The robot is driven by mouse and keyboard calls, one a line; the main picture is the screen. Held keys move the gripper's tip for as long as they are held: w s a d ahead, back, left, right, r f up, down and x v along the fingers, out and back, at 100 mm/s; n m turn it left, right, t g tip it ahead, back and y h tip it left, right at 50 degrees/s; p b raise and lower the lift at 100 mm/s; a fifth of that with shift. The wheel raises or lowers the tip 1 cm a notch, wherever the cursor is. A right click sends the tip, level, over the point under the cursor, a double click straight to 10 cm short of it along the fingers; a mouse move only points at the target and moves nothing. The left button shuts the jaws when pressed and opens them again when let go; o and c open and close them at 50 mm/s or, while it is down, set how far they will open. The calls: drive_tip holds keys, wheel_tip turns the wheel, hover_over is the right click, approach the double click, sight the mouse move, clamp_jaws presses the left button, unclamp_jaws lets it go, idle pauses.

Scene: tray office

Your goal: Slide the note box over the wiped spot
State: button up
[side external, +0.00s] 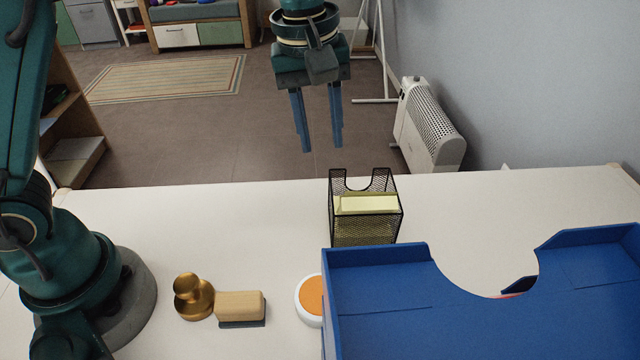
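The note box (366,228) is a black wire-mesh holder with pale yellow notes (367,204) inside. It stands upright on the white table, behind the left end of the blue tray. My gripper (320,149) hangs in the air, pointing down, above and slightly left of the note box. Its blue fingers are apart with nothing between them, and it does not touch the box. I cannot make out a wiped spot on the table. A wooden eraser (240,307) with a dark underside lies on the table at the front left.
A blue tray (380,257) fills the front right. A white round container with an orange top (312,296) sits against its left side. A brass knobbed weight (193,296) stands beside the eraser. The table (230,225) is clear left of the box and along the back right.

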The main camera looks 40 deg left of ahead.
sight(331, 196)
drive_tip(key=shift+m+g, duration=0.3)
drive_tip(key=shift+g, duration=0.5)
drive_tip(key=f, duration=0.2)
drive_tip(key=d+f, duration=0.2)
drive_tip(key=f, duration=0.1)
drive_tip(key=shift+d+f, duration=0.1)
drive_tip(key=shift+f, duration=0.25)
drive_tip(key=shift+f, duration=2.55)
drive_tip(key=shift+c, duration=0.3)
clamp_jaws()
